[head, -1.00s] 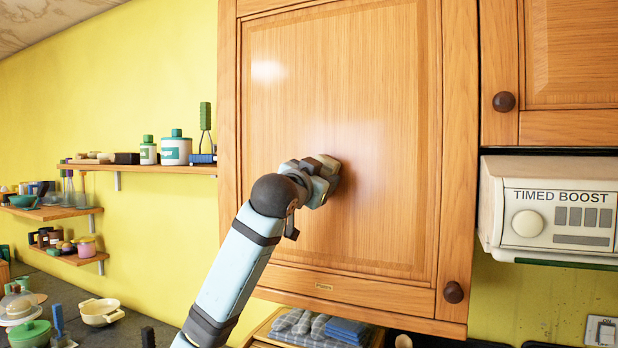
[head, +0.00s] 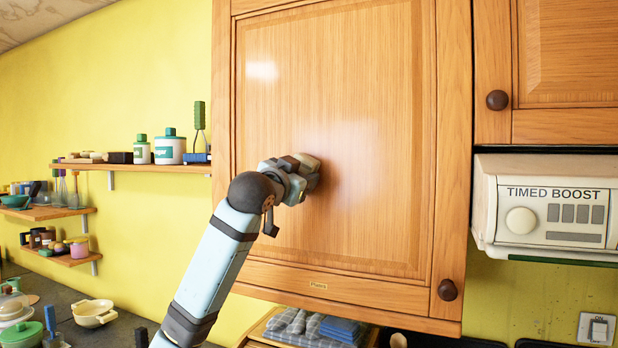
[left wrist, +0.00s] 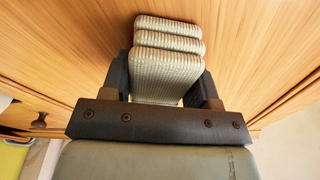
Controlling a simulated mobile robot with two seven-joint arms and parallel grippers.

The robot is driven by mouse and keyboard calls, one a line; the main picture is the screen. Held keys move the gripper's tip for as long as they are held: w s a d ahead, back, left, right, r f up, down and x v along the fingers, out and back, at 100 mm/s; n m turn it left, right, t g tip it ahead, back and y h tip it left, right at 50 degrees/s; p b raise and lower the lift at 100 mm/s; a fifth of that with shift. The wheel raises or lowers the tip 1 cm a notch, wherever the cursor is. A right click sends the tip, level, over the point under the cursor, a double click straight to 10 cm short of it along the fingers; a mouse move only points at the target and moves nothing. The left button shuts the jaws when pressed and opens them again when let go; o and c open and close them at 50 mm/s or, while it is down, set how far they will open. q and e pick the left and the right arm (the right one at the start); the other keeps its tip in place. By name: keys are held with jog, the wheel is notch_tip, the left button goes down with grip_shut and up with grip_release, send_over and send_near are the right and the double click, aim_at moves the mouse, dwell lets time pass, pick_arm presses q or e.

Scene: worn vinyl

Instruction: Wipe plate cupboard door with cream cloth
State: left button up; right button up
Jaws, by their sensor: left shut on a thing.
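The plate cupboard door (head: 375,215) is a shut wooden door with a dark round knob at its lower right and a small label reading "Plates" on its bottom rail. My left gripper (head: 302,172) is up at the middle of the door panel, left of centre. In the left wrist view my left gripper (left wrist: 166,88) is shut on the folded cream cloth (left wrist: 167,55), which lies in ribbed layers between the fingers. The cloth's far end is at the wood; I cannot tell how firmly it touches. My right gripper is not seen.
A cream boiler box marked "TIMED BOOST" (head: 545,208) hangs to the right, under another cupboard door (head: 565,55). Below the plate cupboard is a rack with folded cloths (head: 318,325). Shelves (head: 140,167) with jars line the yellow wall at left.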

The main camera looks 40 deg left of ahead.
pick_arm(q)
jog(key=shift+s+a+b, duration=0.15)
jog(key=shift+s+a, duration=0.15)
jog(key=shift+a, duration=0.7)
jog(key=shift+s+a+b, duration=0.15)
jog(key=shift+s+a, duration=0.15)
jog(key=shift+a, duration=0.65)
jog(key=shift+d, duration=0.1)
jog(key=shift+s, duration=0.15)
jog(key=r+v, duration=0.1)
jog(key=v, duration=0.5)
jog(key=shift+s+d+b, duration=0.3)
jog(key=shift+s+b, duration=0.05)
jog(key=shift+b, duration=0.1)
jog(key=shift+f, duration=0.1)
